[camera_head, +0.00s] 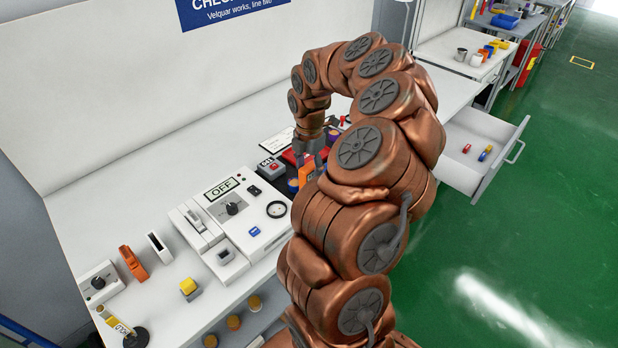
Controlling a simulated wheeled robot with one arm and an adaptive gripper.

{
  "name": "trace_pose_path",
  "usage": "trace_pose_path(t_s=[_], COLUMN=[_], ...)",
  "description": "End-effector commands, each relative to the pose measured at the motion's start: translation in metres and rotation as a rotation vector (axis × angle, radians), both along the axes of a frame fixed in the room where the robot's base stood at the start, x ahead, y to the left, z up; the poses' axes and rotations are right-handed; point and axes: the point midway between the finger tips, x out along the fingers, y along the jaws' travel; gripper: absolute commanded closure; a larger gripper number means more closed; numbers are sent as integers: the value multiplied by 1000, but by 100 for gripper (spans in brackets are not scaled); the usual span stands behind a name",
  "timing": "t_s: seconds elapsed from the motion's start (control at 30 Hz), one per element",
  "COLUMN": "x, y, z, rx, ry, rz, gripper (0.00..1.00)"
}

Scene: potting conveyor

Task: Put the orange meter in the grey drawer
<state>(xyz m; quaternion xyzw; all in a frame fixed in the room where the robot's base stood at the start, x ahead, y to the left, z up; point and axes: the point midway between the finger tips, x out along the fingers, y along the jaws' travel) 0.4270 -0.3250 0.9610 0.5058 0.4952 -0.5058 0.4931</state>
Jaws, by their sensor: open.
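An orange meter (306,172) stands on the bench among small coloured items, right below my gripper (311,158). My gripper points down with its fingers at the meter's top; the arm partly hides this spot, and I cannot tell whether they touch. The jaws are open. The grey drawer (478,188) is pulled out on the right side of the bench, with a bar handle at its front. A few small red, blue and yellow items lie inside it, and much of its floor is bare.
A white panel marked OFF (221,187) with a dial stands left of the meter. Farther left are another orange item (133,263), a white one (159,246) and a yellow-topped button (189,289). Red and dark items crowd around the gripper. Green floor (560,200) is clear at right.

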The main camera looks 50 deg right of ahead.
Motion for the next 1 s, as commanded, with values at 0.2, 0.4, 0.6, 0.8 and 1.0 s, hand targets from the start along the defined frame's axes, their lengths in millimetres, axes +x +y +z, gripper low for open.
trace_pose_path(t_s=[0.2, 0.4, 0.6, 0.8, 1.0], x=[0, 0, 0, 0, 0], y=[0, 0, 0, 0, 0], z=[0, 0, 0, 0, 0], rx=[-1, -1, -1, -1, -1], ry=[-2, -1, -2, -2, -1], rz=[0, 1, 1, 1, 1], gripper=[43, 64, 84, 100, 100])
